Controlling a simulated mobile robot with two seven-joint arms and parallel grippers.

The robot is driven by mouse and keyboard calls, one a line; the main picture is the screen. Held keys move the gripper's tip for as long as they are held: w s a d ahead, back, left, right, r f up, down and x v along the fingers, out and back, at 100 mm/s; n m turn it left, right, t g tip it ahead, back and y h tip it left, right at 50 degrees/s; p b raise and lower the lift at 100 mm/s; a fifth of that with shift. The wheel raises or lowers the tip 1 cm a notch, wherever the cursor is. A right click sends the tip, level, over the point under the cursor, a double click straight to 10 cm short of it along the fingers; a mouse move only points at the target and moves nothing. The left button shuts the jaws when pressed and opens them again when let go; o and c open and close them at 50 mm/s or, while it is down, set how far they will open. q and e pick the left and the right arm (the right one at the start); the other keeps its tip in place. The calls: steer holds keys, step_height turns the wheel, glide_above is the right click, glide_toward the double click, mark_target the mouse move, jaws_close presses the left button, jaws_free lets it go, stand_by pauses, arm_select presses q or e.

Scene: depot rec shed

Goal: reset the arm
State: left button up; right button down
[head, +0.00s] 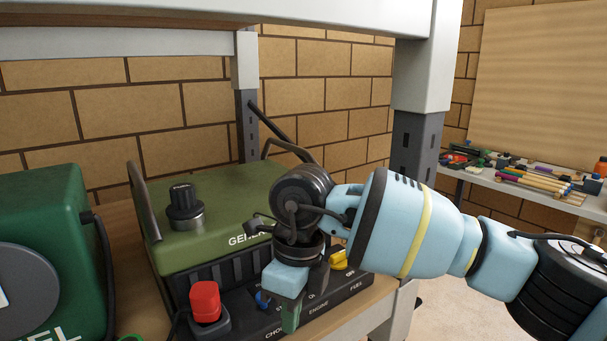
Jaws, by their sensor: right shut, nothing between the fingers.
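My right arm comes in from the right, and its gripper (290,312) points down in front of a green generator (225,215). The gripper is shut and empty, and it hides part of the control panel (340,291) on the generator's front. I cannot tell whether the fingertips touch the panel. A red knob or switch (205,301) shows to the left of the gripper and a yellow knob (345,260) to its right. A blue control (263,299) is partly hidden by the gripper. My left gripper is not in the view.
A dark green canister (55,215) stands at the left, close to the generator. A grey shelf post (415,140) rises behind my right arm, and a shelf board (200,12) crosses above. A bench (550,196) with pencils and small items stands at the right.

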steer(key=s+a+m+g+y, duration=0.65)
steer(key=s+a+y, duration=0.5)
steer(key=y, duration=0.55)
steer(key=w+d+f+m+t+h+p, duration=0.1)
steer(key=w+d+f+m+t+h, duration=0.2)
steer(key=d+f+m+t, duration=0.85)
steer(key=w+d+f+m+t+h+p, duration=0.1)
steer(key=w+d+f+m+t+h, duration=0.4)
steer(key=m+t, duration=1.15)
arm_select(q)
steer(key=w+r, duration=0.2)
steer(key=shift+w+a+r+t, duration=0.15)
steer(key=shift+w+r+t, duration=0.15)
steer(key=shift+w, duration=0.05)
arm_select(e)
steer(key=s+d+f+m+g+h, duration=0.4)
steer(key=s+d+f+m+g, duration=0.2)
steer(key=s+f, duration=0.5)
steer(key=s+d+f+m+g+h, duration=0.4)
steer(key=s+d+f+m+g, duration=0.2)
steer(key=s+d+f, duration=0.5)
steer(key=shift+s+f+m, duration=0.45)
steer(key=shift+s+f, duration=0.25)
steer(key=shift+s, duration=0.35)
